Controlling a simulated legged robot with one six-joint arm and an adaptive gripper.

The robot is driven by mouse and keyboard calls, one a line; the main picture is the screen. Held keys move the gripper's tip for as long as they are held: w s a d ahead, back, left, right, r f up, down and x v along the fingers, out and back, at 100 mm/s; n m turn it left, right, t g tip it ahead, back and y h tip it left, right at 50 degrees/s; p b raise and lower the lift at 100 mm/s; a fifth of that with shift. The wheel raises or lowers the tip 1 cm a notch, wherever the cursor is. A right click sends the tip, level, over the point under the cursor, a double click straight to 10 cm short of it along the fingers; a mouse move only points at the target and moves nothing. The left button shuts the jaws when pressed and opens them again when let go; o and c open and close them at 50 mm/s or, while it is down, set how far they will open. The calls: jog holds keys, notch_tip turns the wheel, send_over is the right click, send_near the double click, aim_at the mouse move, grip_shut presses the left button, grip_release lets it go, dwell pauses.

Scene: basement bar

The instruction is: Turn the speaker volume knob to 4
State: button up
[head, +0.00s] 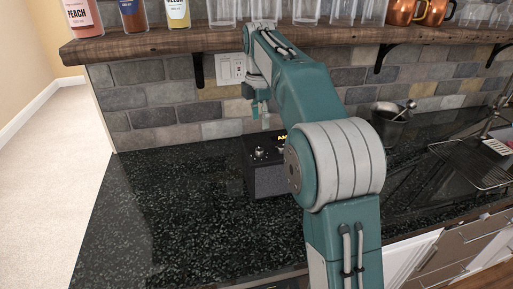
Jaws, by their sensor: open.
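The speaker (271,181) is a small black box with a dark mesh front, standing on the black speckled counter near the tiled back wall. A light-coloured knob (259,153) sits on its top at the left, and a small yellow lit display (282,138) shows behind it. The display's figure is too small to read. My gripper (262,121) is above the speaker, fingers pointing down, apart from the knob and empty. My arm hides the speaker's right part, so any other controls there are out of sight.
A wooden shelf (180,40) with bottles, glasses and copper mugs runs above the counter. A wall outlet (231,69) is behind my arm. A dark metal cup (388,128) and a drying rack (462,160) stand to the right. The left counter (160,220) is clear.

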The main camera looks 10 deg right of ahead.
aim_at(259, 149)
jog(key=f, duration=0.5)
jog(key=a+f, duration=0.1)
jog(key=f, duration=0.2)
jog(key=shift+s+f, duration=0.1)
jog(key=shift+s, duration=0.1)
jog(key=shift+f, duration=0.25)
jog(key=shift+d+f, duration=0.1)
jog(key=shift+d, duration=0.35)
jog(key=c, duration=0.8)
jog(key=shift+a, duration=0.15)
grip_shut()
